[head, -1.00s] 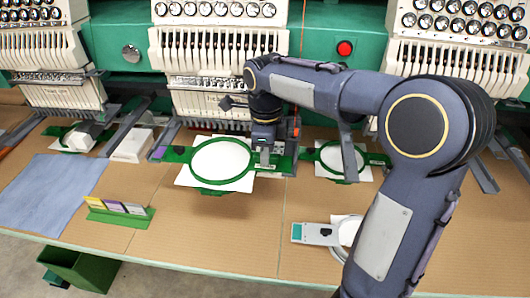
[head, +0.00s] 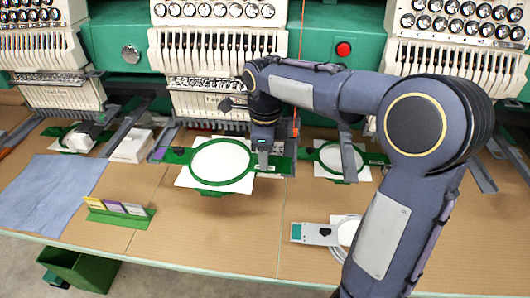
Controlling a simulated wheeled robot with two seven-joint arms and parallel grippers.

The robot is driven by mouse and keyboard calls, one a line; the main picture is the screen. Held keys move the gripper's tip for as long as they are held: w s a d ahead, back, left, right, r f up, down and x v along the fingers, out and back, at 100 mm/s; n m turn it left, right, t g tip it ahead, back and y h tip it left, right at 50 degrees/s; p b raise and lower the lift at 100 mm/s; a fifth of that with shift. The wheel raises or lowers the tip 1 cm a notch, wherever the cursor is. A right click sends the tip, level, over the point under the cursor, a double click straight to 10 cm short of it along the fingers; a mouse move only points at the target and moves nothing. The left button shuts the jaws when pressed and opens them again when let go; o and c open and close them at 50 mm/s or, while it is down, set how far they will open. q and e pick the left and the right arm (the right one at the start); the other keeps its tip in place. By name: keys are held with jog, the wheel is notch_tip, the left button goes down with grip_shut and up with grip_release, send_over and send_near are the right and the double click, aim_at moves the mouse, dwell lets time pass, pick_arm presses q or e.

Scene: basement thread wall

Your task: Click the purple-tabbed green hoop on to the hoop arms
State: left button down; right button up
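The purple-tabbed green hoop (head: 191,172) lies flat below the middle machine head, with white fabric (head: 222,160) stretched in it. Its purple tab (head: 158,154) is at the left end, near the left hoop arm (head: 172,136). Its right end is near the right hoop arm (head: 293,158). I cannot tell whether either end is seated. My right gripper (head: 264,164) points down at the green bracket on the hoop's right side, at or just over it. Its finger gap is hidden. My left gripper is out of view.
Another green hoop (head: 322,153) lies to the right, and one (head: 66,138) to the left. A rack of coloured cards (head: 120,211), a blue cloth (head: 50,192) and a grey-white device (head: 314,233) are on the table. The front middle of the table is clear.

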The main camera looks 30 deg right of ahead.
jog(key=shift+r, duration=0.15)
jog(key=shift+r, duration=0.4)
notch_tip(320, 180, up, 3)
jog(key=shift+s+a+f, duration=0.15)
jog(key=s+a+r, duration=0.6)
jog(key=s+r, duration=0.3)
jog(key=s, duration=0.3)
jog(key=shift+a+r+b, duration=0.15)
jog(key=shift+a+b, duration=0.05)
jog(key=shift+b, duration=0.15)
